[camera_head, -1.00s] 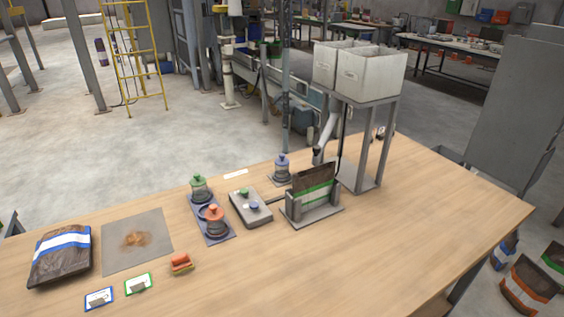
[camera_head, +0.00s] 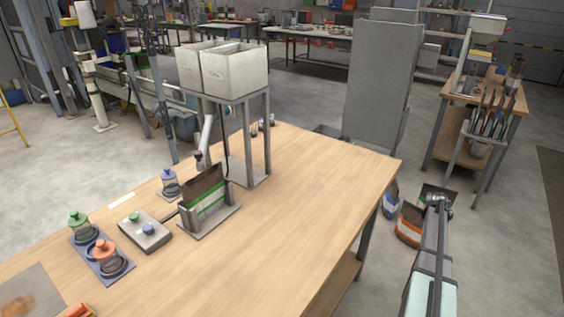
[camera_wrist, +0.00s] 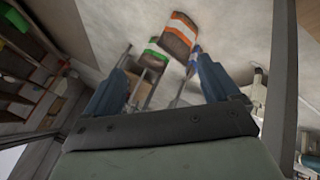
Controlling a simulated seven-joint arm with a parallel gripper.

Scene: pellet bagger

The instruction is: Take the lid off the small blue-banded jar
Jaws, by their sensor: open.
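The small blue-banded jar (camera_head: 169,183) stands upright at the far side of the wooden table, on a small grey base beside the stand's leg. Its blue lid (camera_head: 168,173) is on it. My gripper (camera_wrist: 158,85) is open and empty in the wrist view, with floor and bags beyond its fingers. In the head view my arm is at the lower right, off the table's right end and far from the jar; the fingertips there are too small to tell apart.
A green-lidded jar (camera_head: 79,225) and an orange-lidded jar (camera_head: 105,258) share a tray at left. A scale-like box (camera_head: 145,234) and a bag holder (camera_head: 208,215) stand near the blue-lidded jar. A stand with white bins (camera_head: 234,70) rises behind. The table's right half is clear.

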